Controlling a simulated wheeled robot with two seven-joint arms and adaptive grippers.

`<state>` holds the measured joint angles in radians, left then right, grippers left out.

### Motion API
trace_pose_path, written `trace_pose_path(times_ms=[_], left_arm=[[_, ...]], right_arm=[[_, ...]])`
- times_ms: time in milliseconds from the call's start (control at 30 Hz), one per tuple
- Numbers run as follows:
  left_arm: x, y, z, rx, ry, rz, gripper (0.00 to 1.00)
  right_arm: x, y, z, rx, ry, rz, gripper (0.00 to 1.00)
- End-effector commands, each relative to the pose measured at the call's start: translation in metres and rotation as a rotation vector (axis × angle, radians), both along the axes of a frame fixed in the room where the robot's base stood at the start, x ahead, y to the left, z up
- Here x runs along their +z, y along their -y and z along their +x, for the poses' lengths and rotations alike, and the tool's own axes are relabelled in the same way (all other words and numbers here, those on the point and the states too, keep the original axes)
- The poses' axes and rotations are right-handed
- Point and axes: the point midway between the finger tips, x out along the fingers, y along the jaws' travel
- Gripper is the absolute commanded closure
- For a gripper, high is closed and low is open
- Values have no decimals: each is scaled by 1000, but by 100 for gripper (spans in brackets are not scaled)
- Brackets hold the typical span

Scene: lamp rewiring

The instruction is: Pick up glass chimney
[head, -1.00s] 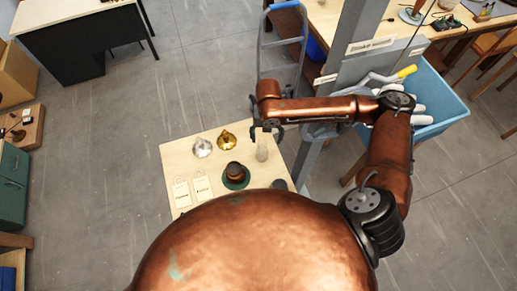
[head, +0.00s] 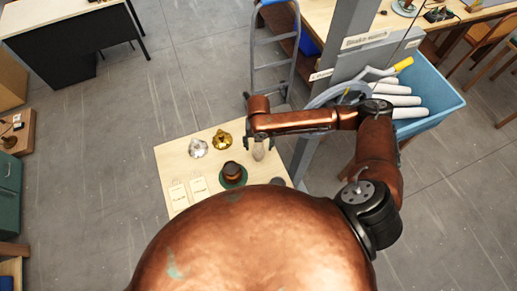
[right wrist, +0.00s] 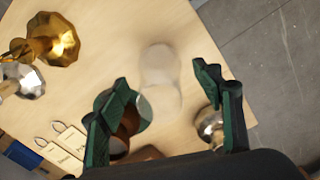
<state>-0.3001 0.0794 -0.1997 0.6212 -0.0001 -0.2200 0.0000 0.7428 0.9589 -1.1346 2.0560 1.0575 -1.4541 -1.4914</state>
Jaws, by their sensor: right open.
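The glass chimney (head: 258,150) is a pale, see-through piece near the right edge of the small wooden table. It also shows in the right wrist view (right wrist: 160,72), lying ahead of and between the fingers, apart from them. My right gripper (right wrist: 165,95) is open and empty, with green-padded fingers spread wide. In the head view the right gripper (head: 256,132) is just above the chimney, partly hidden by my arm. My left gripper does not show.
A brass lamp part (head: 221,140) and a silver one (head: 198,148) stand left of the chimney. A dark brown pot on a green base (head: 233,174) sits nearby. Two labelled tags (head: 199,190) lie at the left. A blue bin (head: 430,110) stands to the right.

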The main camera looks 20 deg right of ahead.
Motion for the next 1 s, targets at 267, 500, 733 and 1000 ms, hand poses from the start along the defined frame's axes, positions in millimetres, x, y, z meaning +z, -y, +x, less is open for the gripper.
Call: trace_pose_path(times_ms=[267,500,733,1000], left_arm=[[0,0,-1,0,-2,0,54],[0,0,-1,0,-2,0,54],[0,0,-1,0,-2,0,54],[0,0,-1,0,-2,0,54]], right_arm=[[0,1,0,-1,1,0,46],[0,1,0,-1,1,0,62],[0,1,0,-2,1,0,78],[0,1,0,-1,1,0,86]])
